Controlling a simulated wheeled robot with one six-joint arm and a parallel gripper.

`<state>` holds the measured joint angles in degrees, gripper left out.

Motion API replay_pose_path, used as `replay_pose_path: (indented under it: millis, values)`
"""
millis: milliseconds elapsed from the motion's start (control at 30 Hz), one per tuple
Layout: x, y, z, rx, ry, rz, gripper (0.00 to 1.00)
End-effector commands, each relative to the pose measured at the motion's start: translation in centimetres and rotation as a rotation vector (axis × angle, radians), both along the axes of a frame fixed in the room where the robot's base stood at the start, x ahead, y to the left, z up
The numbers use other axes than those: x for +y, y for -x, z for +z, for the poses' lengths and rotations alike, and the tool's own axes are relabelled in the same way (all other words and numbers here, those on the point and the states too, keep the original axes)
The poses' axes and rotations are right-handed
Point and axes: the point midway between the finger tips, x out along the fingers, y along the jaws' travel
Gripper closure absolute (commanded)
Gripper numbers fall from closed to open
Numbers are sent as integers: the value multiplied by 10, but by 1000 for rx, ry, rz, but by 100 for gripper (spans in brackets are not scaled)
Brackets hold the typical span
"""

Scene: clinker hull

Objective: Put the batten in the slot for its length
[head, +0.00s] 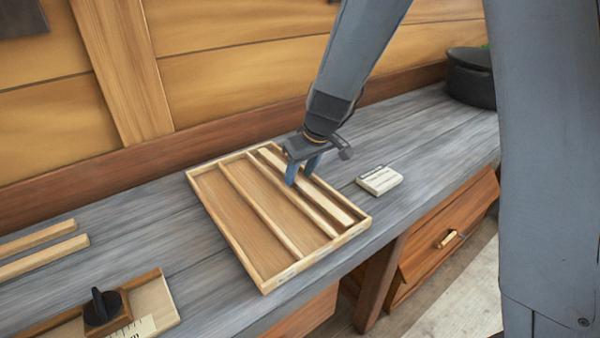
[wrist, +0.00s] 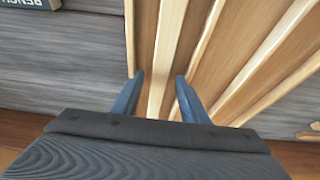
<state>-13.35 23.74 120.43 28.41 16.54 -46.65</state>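The slotted tray (head: 262,278) is a shallow wooden frame with long dividers making slots of differing widths. A pale batten (head: 334,209) lies lengthwise in the narrow slot at the right side of the tray. My gripper (head: 303,172) is over that slot, pointing down, and hides part of the batten. In the wrist view, my gripper's fingers (wrist: 160,95) are spread apart, with the batten (wrist: 168,45) running between them and gaps beside it. The fingers do not appear to press on it. The wider slots look empty.
Two more wooden strips (head: 45,258) lie on the bench at the left. A wooden piece with a black knob (head: 102,305) and a scale sits at front left. A small labelled block (head: 380,180) is right of the tray. A dark pot (head: 471,80) stands at the far right.

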Motion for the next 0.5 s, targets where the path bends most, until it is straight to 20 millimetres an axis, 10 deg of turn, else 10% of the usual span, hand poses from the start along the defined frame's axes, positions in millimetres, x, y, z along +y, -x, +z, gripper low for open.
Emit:
replay_pose_path:
  millis: [500]
  values:
    - [-7,9,43,-6,-2,0,60]
